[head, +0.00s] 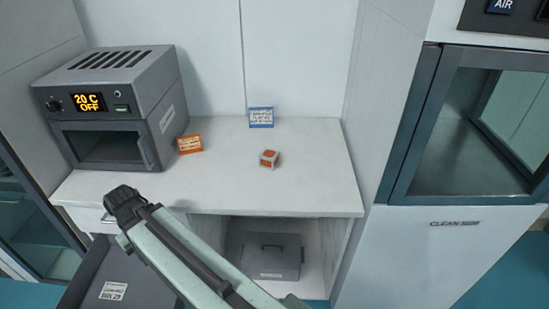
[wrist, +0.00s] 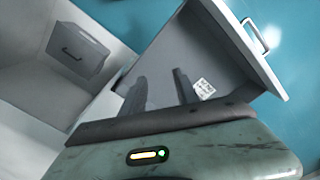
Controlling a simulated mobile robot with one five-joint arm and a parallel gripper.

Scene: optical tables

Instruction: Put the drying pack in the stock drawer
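A drawer pulled open below the bench (head: 140,285), probably the stock drawer, shows a grey inside with a white printed label (head: 113,290). In the wrist view the open drawer (wrist: 222,68), its handle and the label (wrist: 204,88) lie beyond my fingers. My gripper (wrist: 160,88) is over the drawer, its two fingers apart with nothing seen between them. The fingertips are not clear in the head view.
A grey oven (head: 130,105) reading "20 C OFF" stands at the bench's left. An orange sign (head: 190,144) and a blue sign (head: 261,117) stand on the bench. A grey lidded box (head: 270,258) sits in the open bay below. A glass-fronted cabinet (head: 470,130) is at right.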

